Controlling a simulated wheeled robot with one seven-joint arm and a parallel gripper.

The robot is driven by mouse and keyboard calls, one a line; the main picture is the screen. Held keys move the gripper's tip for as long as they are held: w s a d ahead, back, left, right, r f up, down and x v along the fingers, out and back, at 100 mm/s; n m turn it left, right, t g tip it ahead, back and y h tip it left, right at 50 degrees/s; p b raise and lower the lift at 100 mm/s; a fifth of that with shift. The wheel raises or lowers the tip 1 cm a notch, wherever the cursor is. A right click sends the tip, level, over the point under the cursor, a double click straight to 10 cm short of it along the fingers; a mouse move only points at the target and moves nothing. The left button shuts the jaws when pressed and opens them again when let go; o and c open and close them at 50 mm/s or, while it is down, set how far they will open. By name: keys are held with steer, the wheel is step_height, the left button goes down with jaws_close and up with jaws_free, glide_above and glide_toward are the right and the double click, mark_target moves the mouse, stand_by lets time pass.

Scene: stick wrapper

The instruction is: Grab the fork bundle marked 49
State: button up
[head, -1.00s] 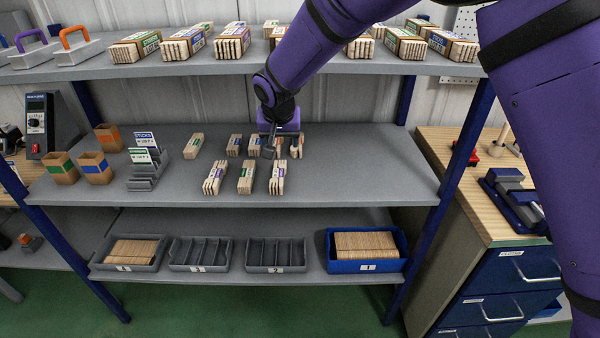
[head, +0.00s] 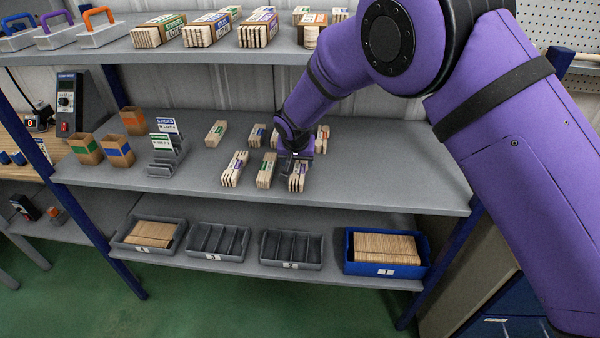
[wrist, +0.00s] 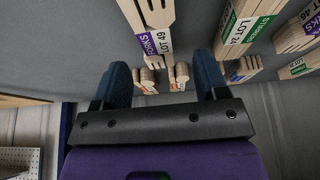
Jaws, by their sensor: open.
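The fork bundle marked 49 (wrist: 152,35) is a stack of pale wooden sticks with a purple and white label reading FORKS LOT 49. It shows upside down at the top of the wrist view, just beyond my fingertips. In the head view it appears to be the right bundle of the front row (head: 298,181), partly hidden by my gripper (head: 295,160) just above and behind it. In the wrist view my gripper (wrist: 164,72) is open, its two dark blue fingers wide apart with no bundle held between them.
A green-labelled stirrer bundle (wrist: 246,24) lies beside it, with a purple-labelled bundle (head: 235,168) farther left. Several bundles form a back row, including a green-labelled one (head: 216,133). A card holder (head: 165,155) stands left. The upper shelf (head: 110,52) overhangs behind.

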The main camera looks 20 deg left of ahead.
mark_target(299, 169)
steer(key=x, duration=0.5)
steer(key=shift+s+d+f, duration=0.1)
steer(key=shift+s+d, duration=0.1)
steer(key=shift+d, duration=0.1)
steer(key=shift+c, duration=0.5)
steer(key=c, duration=0.9)
